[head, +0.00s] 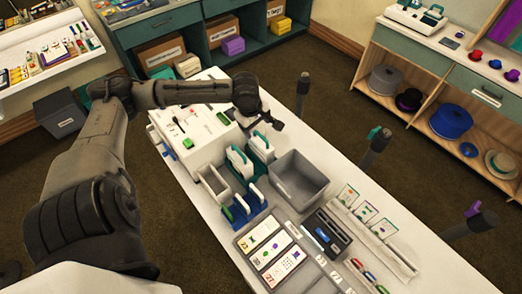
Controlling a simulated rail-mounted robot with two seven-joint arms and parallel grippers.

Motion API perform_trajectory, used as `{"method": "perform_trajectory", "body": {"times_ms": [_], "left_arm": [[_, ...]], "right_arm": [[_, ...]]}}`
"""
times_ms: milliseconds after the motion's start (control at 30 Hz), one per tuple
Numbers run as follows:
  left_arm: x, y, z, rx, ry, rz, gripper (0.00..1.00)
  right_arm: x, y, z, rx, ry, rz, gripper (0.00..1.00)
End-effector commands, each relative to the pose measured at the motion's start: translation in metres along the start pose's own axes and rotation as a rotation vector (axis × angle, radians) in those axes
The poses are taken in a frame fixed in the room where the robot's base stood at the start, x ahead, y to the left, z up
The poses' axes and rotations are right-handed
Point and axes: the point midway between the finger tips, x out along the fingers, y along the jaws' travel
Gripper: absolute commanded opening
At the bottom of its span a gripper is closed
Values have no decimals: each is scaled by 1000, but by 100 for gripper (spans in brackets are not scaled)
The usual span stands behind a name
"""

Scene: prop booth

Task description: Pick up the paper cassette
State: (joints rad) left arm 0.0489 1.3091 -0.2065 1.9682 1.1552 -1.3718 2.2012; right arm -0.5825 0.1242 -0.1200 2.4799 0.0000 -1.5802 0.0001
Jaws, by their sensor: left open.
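My left arm reaches in from the left over the white table (345,262). Its dark gripper (277,122) hangs above the far middle of the table and is open; I see nothing between its fingers. I cannot tell for certain which thing is the paper cassette. My right gripper is not in view.
A grey open bin (300,178) stands right of the rack. A white machine (200,125) is at the left. A card tray (270,250), a dark case (326,234) and a card stand (372,225) fill the near end.

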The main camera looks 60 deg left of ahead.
Motion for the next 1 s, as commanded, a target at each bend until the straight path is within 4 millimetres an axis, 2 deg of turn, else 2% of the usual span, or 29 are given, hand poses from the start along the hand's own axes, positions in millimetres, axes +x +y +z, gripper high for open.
{"method": "perform_trajectory", "body": {"times_ms": [100,300,567,833,1000], "left_arm": [[24,0,1,-1,-4,-1,74],[50,0,0,1,-1,-1,74],[63,0,0,3,0,-1,74],[96,1,2,3,-1,-1,74],[110,1,2,3,1,-1,74]], "right_arm": [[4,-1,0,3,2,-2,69],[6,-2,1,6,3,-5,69],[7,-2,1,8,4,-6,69],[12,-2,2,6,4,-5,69],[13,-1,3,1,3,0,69]]}}
